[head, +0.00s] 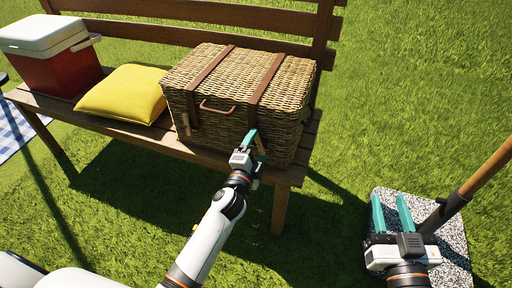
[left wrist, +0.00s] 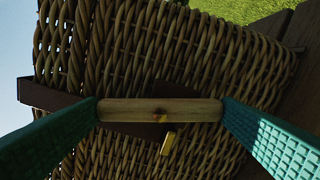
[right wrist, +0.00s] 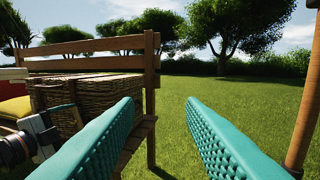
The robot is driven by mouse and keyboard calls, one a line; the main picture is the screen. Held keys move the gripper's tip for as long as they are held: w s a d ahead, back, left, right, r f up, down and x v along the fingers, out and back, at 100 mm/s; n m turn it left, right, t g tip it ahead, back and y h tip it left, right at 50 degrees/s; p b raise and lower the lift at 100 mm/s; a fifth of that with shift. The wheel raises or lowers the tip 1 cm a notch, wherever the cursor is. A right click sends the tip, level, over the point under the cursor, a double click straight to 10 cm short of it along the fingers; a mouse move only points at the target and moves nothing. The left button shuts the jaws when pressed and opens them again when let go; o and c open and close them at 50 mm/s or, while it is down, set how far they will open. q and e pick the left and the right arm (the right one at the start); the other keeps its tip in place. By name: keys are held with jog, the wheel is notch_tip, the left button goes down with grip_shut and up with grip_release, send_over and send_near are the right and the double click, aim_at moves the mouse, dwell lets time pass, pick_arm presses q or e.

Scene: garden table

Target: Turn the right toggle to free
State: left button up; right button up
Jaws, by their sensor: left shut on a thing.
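The wicker hamper (head: 222,105) stands shut on the bench with two brown leather straps over its lid. The right strap (head: 265,80) runs down the front to the right wooden toggle (left wrist: 160,110). My left gripper (head: 252,143) is at this toggle and shut on it. In the left wrist view the toggle spans between the two teal fingers, over the dark strap (left wrist: 60,98), with a small brass piece (left wrist: 168,143) beside it. The left toggle (head: 186,122) hangs at the left strap. My right gripper (head: 392,214) is open and empty, away from the hamper.
The bench (head: 135,123) also holds a yellow cushion (head: 122,93) and a red cooler with a white lid (head: 50,45). A speckled slab (head: 455,245) with a pole (head: 480,175) is beside my right gripper. Open grass (head: 400,110) lies right of the bench.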

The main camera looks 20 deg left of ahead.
pick_arm(q)
jog(key=shift+m, duration=1.1)
pick_arm(e)
jog(key=shift+d+f, duration=0.1)
jog(key=shift+f, duration=0.35)
pick_arm(q)
jog(key=shift+f, duration=0.1)
pick_arm(e)
jog(key=shift+g, duration=0.3)
pick_arm(q)
jog(key=o, duration=0.8)
jog(key=s+p, duration=0.1)
jog(key=s, duration=1.1)
jog(key=shift+a, duration=0.2)
pick_arm(e)
jog(key=f+g, duration=0.1)
jog(key=f, duration=0.1)
jog(key=s+f+g+h, duration=0.1)
jog(key=shift+d+f+g, duration=0.3)
jog(key=shift+d, duration=0.1)
